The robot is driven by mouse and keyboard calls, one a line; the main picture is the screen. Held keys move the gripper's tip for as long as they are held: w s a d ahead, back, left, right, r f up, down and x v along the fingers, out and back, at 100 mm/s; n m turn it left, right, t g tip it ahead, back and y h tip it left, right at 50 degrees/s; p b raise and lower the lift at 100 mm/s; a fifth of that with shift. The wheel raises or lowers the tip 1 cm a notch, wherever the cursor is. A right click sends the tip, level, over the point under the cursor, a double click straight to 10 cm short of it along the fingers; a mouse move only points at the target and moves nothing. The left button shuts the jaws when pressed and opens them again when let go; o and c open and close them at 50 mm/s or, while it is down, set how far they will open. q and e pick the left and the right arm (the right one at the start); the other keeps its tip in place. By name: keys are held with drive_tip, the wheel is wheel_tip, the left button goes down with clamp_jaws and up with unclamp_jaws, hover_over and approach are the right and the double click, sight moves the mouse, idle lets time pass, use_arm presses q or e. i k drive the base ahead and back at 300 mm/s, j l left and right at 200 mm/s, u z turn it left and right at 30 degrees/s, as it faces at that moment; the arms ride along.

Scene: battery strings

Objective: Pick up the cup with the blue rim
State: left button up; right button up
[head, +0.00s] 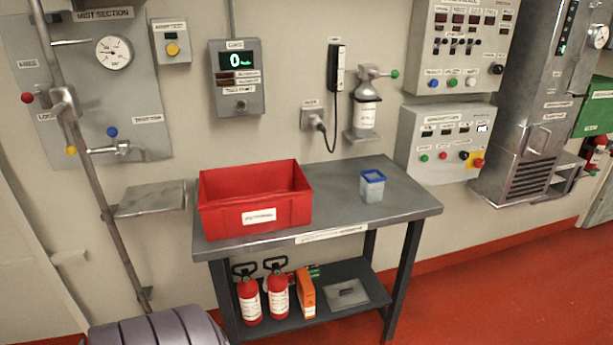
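The cup with the blue rim (372,187) stands upright on the right part of the grey metal table (408,195). It is a small, square, pale translucent cup, and its blue rim is at the top. Nothing touches it, and the tabletop around it is bare. Neither of my grippers shows in the head view.
A red bin (255,222) stands on the table's left half. Two red extinguishers (278,295), an orange box (305,292) and a grey plate (346,294) are on the lower shelf. A dispenser (366,115) and a grey control box (446,142) are on the wall behind.

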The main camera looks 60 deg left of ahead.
sight(372, 185)
drive_tip(key=u, duration=1.35)
drive_tip(key=i+l, duration=0.15)
